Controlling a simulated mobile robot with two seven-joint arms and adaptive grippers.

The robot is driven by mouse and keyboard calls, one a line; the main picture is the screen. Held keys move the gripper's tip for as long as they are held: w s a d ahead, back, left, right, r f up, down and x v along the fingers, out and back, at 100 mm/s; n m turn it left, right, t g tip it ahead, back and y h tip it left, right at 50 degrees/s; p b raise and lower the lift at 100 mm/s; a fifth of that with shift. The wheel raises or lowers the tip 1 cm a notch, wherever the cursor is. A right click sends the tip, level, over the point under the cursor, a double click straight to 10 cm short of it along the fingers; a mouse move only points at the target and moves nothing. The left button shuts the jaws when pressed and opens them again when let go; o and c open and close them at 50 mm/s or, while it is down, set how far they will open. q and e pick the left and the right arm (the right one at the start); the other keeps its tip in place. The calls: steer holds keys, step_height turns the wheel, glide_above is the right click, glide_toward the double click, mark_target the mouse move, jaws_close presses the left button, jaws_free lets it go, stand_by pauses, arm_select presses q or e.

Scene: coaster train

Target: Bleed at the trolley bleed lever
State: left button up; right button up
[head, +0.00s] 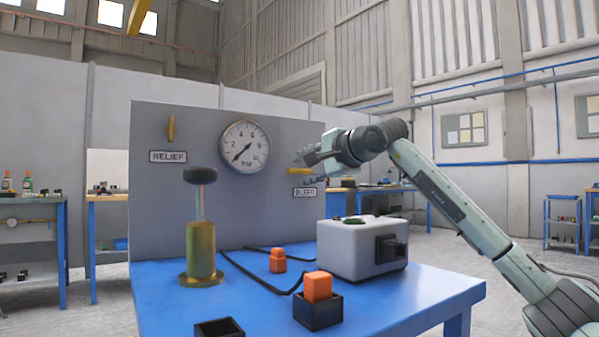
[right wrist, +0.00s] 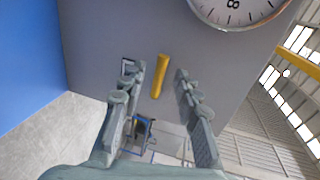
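The bleed lever is a yellow bar (head: 299,171) on the grey upright panel (head: 225,215), lying level above a label partly hidden by my gripper. My right gripper (head: 303,167) is open in front of the panel at the lever. In the right wrist view the yellow lever (right wrist: 159,77) shows between the two spread fingers (right wrist: 160,72), with a gap on each side. I cannot tell how deep the lever is between the fingertips. The round gauge (head: 244,147) has its needle pointing down left. My left gripper is not in view.
A yellow relief lever (head: 171,128) stands upright above the RELIEF label. On the blue trolley top (head: 400,308) are a brass pump with a black knob (head: 201,250), a grey-white box (head: 352,255), orange blocks (head: 318,287), black cups and black hoses. Free air surrounds my right forearm.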

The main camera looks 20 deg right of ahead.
mark_target(297, 171)
steer(key=shift+x, duration=1.05)
steer(key=shift+c, duration=0.3)
jaws_close()
steer(key=shift+r, duration=0.1)
